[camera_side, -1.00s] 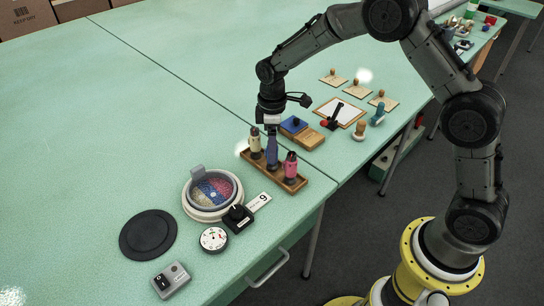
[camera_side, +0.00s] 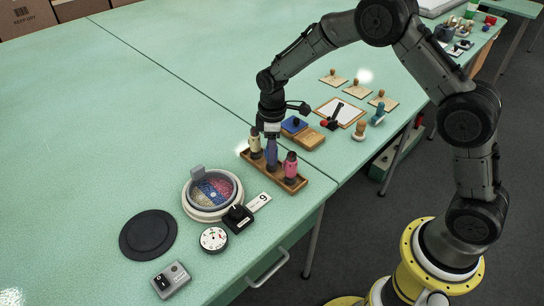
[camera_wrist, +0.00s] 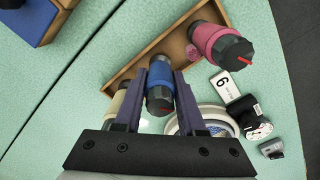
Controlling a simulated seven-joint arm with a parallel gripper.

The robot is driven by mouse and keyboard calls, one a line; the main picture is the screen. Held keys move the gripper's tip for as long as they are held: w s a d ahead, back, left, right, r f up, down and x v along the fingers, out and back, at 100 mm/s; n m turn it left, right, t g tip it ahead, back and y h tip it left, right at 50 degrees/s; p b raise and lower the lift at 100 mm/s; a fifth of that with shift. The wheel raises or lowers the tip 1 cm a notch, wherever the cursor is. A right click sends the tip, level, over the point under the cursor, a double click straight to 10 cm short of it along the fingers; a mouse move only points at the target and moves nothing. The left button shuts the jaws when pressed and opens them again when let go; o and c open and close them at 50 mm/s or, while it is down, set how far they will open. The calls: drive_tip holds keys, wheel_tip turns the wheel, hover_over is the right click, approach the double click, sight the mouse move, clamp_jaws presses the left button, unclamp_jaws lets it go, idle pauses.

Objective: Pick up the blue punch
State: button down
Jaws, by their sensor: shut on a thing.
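The blue punch (camera_wrist: 160,75) stands in the middle of the wooden tray (camera_wrist: 145,48), between the fingers of my gripper (camera_wrist: 158,100) in the wrist view. My gripper is shut on it. In the side view the blue punch (camera_side: 271,157) shows below my gripper (camera_side: 271,143), between a cream punch (camera_side: 255,143) and a pink punch (camera_side: 290,168) in the same tray (camera_side: 303,184). The pink punch (camera_wrist: 220,45) and part of the cream punch (camera_wrist: 115,105) also show in the wrist view. The blue punch's lower end is hidden in the side view.
A round dish with coloured sections (camera_side: 212,190), a black stamp (camera_side: 238,216), a dial (camera_side: 213,239), a black disc (camera_side: 148,234) and a grey switch box (camera_side: 171,280) lie left of the tray. A blue pad (camera_side: 294,125) and wooden block (camera_side: 309,138) lie behind it. The table's left is clear.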

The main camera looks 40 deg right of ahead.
wheel_tip(320, 180, up, 10)
drive_tip(key=shift+r, duration=0.1)
idle(0.5)
